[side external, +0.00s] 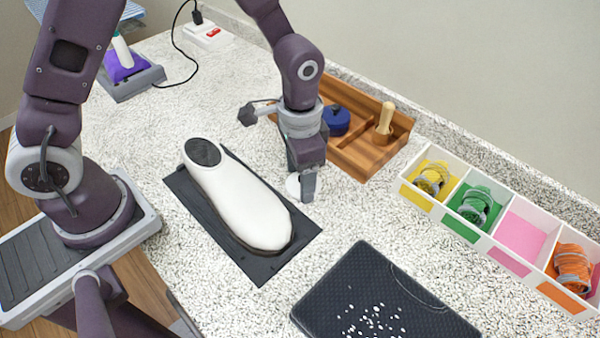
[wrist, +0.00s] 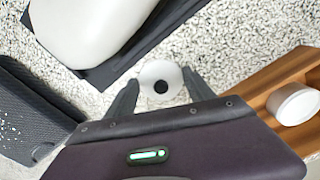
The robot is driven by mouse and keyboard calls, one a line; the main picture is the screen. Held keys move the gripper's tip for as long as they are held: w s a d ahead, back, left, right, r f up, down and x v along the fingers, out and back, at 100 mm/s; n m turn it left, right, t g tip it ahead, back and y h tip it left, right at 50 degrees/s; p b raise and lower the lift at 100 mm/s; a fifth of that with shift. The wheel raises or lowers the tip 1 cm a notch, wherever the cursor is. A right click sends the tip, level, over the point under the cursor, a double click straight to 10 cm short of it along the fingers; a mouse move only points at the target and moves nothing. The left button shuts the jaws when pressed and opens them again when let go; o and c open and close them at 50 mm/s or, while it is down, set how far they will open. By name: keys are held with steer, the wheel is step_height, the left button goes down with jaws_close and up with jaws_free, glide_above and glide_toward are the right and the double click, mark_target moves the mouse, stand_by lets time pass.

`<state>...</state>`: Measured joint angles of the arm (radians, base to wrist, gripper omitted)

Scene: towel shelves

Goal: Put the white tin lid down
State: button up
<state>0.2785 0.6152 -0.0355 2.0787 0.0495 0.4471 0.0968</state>
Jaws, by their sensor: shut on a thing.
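The white tin lid (wrist: 160,72) is a small round disc with a dark centre, between my fingertips in the wrist view. My gripper (wrist: 163,88) is shut on it. In the side external view my gripper (side external: 303,190) points down over the speckled counter, between the black mat and the wooden tray. The lid (side external: 293,186) shows there as a pale disc at the fingertips, partly hidden by a finger. I cannot tell whether it touches the counter. A white round tin (wrist: 294,103) stands on the wooden tray at the right of the wrist view.
A long white object with a dark round end (side external: 235,200) lies on a black mat (side external: 268,270). The wooden tray (side external: 362,160) holds a blue round item (side external: 337,119) and a wooden-handled tool (side external: 384,120). A dark speckled board (side external: 375,300) and a coloured compartment box (side external: 480,242) stand nearby.

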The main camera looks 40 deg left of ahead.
mark_target(299, 178)
steer(key=o, duration=1.3)
step_height(299, 178, up, 12)
steer(key=shift+r, duration=0.2)
steer(key=s+a+r+n+t, duration=0.1)
steer(key=s+a+r, duration=0.2)
steer(key=s, duration=0.1)
steer(key=s+a+r+n+t, duration=0.1)
steer(key=s+a+r+t, duration=0.1)
steer(key=s+a+r, duration=0.1)
steer(key=s+a+r+n+t, duration=0.1)
steer(key=s+a+r+n, duration=0.1)
steer(key=s+r, duration=0.2)
steer(key=shift+s+a+r, duration=0.2)
steer(key=shift+s+a, duration=0.2)
steer(key=shift+s, duration=0.4)
steer(key=s, duration=0.2)
steer(key=s+a+n+t, duration=0.1)
steer(key=shift+s+a+f, duration=0.1)
steer(key=shift+s, duration=0.25)
steer(key=shift+c, duration=0.3)
steer(key=shift+s+f+t, duration=0.1)
steer(key=shift+s+t, duration=0.15)
steer(key=shift+t, duration=0.05)
steer(key=c, duration=0.8)
